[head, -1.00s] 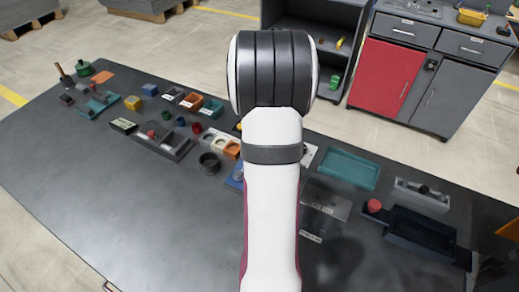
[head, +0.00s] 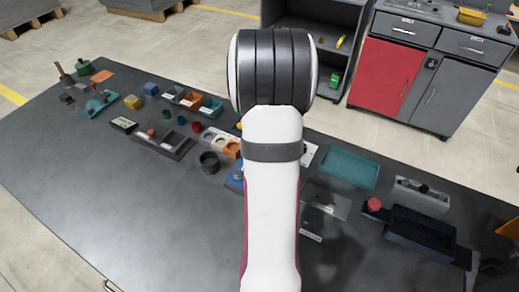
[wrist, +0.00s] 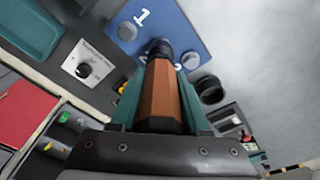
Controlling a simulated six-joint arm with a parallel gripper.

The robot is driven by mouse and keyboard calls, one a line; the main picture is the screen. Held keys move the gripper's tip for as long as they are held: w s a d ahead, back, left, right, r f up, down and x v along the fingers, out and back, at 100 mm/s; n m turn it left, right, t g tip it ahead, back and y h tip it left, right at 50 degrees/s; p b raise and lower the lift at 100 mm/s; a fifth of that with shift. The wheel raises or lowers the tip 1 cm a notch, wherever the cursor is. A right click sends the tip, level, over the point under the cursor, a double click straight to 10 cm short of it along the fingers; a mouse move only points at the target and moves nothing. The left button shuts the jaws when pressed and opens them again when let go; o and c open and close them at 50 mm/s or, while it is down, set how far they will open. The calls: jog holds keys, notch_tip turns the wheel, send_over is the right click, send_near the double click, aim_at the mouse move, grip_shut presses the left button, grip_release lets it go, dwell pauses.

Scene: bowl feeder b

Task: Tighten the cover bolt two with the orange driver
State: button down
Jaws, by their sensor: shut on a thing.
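My gripper (wrist: 160,80) has teal fingers and is shut on the orange driver (wrist: 162,95). The driver's dark front end reaches the blue cover (wrist: 222,22), which carries a printed "1". A grey bolt head (wrist: 127,31) shows by the "1", and another bolt head (wrist: 190,60) lies to the right of the driver. The spot under the driver's tip is hidden, so I cannot tell whether it sits on a bolt. In the head view only an edge of the blue cover (head: 235,177) shows beside my arm, which hides the gripper and the driver.
A dark round ring (head: 209,162) stands left of the cover. A teal tray (head: 349,167), a red knob (head: 374,204) and a dark tray (head: 421,231) lie to the right. Several small parts and bins crowd the far left. The table's front left is clear.

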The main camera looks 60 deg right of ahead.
jog(key=shift+f, duration=1.35)
dwell(2.1)
jog(key=shift+r, duration=2.8)
